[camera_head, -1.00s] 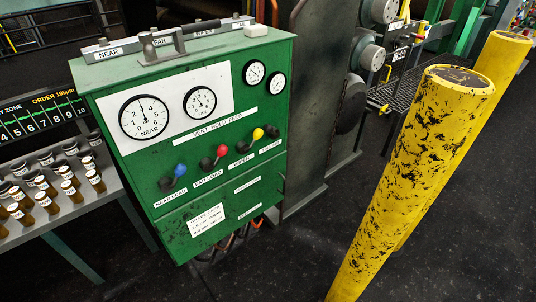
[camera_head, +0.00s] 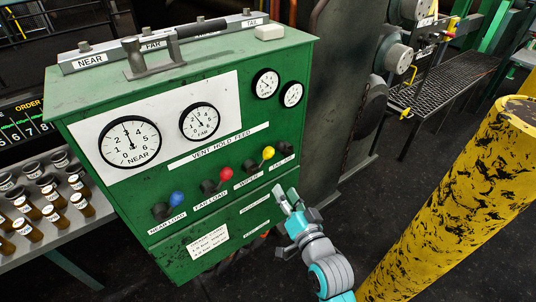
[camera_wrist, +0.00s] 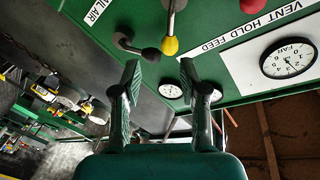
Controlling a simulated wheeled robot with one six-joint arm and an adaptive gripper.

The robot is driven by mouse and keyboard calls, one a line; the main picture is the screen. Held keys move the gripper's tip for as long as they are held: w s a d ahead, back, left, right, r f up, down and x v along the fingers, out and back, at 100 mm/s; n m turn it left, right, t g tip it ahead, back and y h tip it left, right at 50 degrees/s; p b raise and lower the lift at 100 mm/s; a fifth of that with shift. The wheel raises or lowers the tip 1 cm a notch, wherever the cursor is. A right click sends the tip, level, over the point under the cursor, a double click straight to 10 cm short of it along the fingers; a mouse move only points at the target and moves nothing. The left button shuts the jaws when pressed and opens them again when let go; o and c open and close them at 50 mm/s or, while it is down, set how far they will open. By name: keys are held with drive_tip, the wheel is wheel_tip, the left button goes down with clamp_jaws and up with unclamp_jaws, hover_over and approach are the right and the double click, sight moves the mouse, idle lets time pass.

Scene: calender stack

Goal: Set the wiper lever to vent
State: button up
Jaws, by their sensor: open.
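The green control box (camera_head: 290,70) carries a row of levers with coloured knobs. The wiper lever has a yellow knob (camera_head: 268,153), which points up and right from its pivot; its label is too small to read surely. My gripper (camera_head: 285,194) is open and empty, below and right of the yellow knob in the head view. In the wrist view the gripper fingers (camera_wrist: 160,72) point at the panel. The yellow knob (camera_wrist: 170,46) and a black knob (camera_wrist: 150,54) lie just beyond the fingertips, apart from them. The strip VENT HOLD FEED (camera_head: 218,146) sits above the levers.
A blue knob (camera_head: 177,199) and a red knob (camera_head: 226,174) stand to the left of the yellow one. A yellow bollard (camera_head: 470,200) stands at the right, near my arm. A table with brown bottles (camera_head: 28,230) is at the left.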

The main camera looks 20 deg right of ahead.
sight(270, 157)
drive_tip(key=w, duration=0.4)
drive_tip(key=w+r, duration=0.1)
drive_tip(key=w, duration=0.4)
drive_tip(key=w+r, duration=0.1)
drive_tip(key=w, duration=0.3)
drive_tip(key=shift+w+a+r, duration=0.25)
drive_tip(key=shift+w+a, duration=0.1)
clamp_jaws()
